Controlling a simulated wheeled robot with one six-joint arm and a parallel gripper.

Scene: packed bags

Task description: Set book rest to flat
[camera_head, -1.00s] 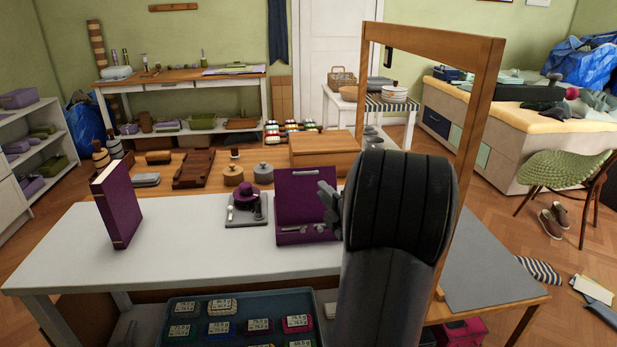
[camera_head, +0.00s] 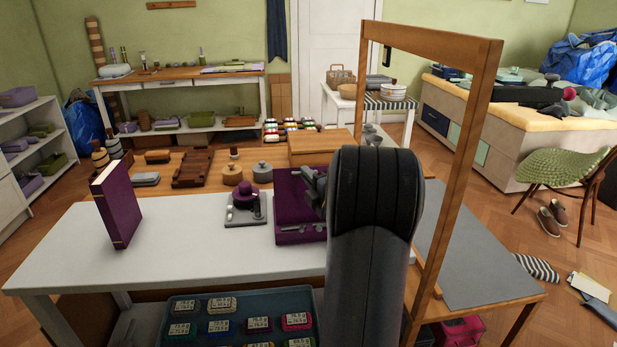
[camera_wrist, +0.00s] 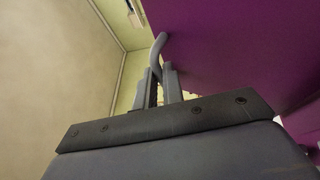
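The book rest (camera_head: 288,200) is purple, with a raised back panel and a low base, and stands on the white table's right part. The panel stands steeply up from the base. A grey bar handle sits near the panel's top edge. My gripper (camera_head: 318,182) is at the panel's upper right, by the handle. In the wrist view the purple panel (camera_wrist: 240,45) fills the upper right, and the bent grey handle (camera_wrist: 158,48) reaches down to my gripper's fingertips (camera_wrist: 161,72). A narrow gap shows between the fingers. Whether they grip the handle is unclear.
A purple book (camera_head: 117,210) stands upright on the white table (camera_head: 180,245). A small stand with a purple knob (camera_head: 245,205) is just left of the rest. A wooden frame (camera_head: 455,150) rises to the right of my arm. A teal tray (camera_head: 245,305) sits below the front.

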